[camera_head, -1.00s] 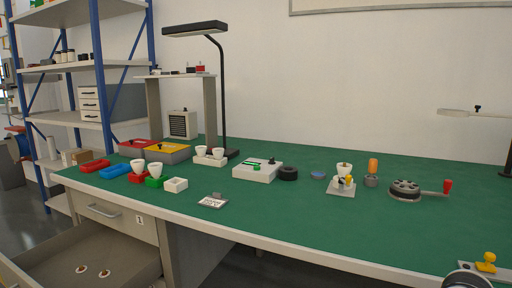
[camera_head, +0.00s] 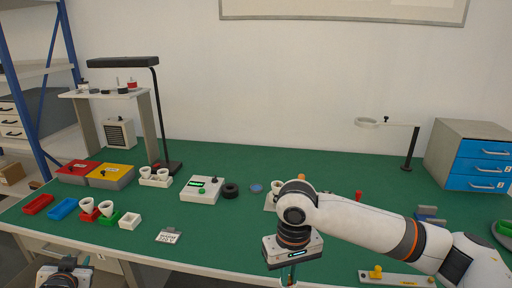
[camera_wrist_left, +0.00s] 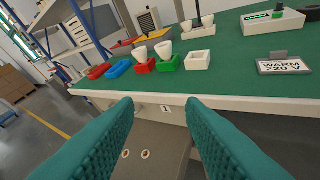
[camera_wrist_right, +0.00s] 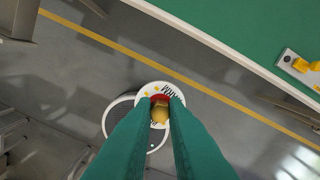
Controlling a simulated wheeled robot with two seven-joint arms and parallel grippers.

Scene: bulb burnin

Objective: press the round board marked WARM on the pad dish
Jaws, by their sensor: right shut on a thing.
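In the head view my right gripper (camera_head: 288,275) hangs in front of the table's front edge; the board is not clear there. A small blue round dish (camera_head: 256,188), possibly the pad dish, lies on the green table behind and left of the right arm. My left gripper (camera_wrist_left: 158,103) is open and empty, in front of the table by the drawer. Two small round boards (camera_wrist_left: 146,154) lie in the drawer.
A "WARM 220 V" card (camera_head: 168,237) lies near the front edge. A black ring (camera_head: 230,191) and a white box (camera_head: 203,190) stand left of the dish. White cups (camera_head: 106,207), trays and a lamp (camera_head: 165,110) are further left. My right arm hides part of the table.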

